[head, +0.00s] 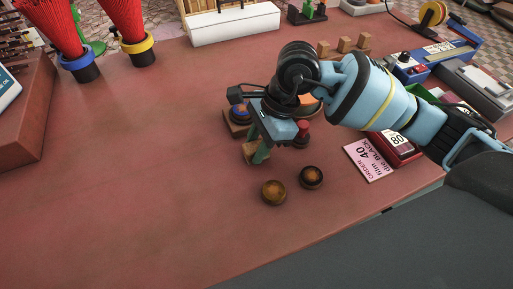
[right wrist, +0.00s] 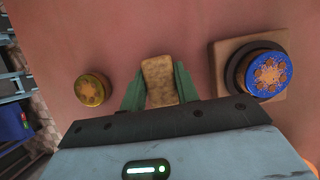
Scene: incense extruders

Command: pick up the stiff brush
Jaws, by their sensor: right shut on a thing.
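My right gripper (head: 260,155) reaches in from the right, low over the table. In the right wrist view its green fingers (right wrist: 159,90) are shut on a tan wooden block-shaped piece (right wrist: 159,78), which I take to be the stiff brush. Its bristles do not show. In the head view the brush (head: 251,150) is partly hidden by the gripper. I cannot tell whether it touches the table. My left gripper is not in view.
Two round brass-like discs (head: 273,192) (head: 312,177) lie just in front of the gripper. A blue-topped disc on a wooden square (right wrist: 265,75) stands close beside it. An order card (head: 371,160) lies to the right. The table's left and front are clear.

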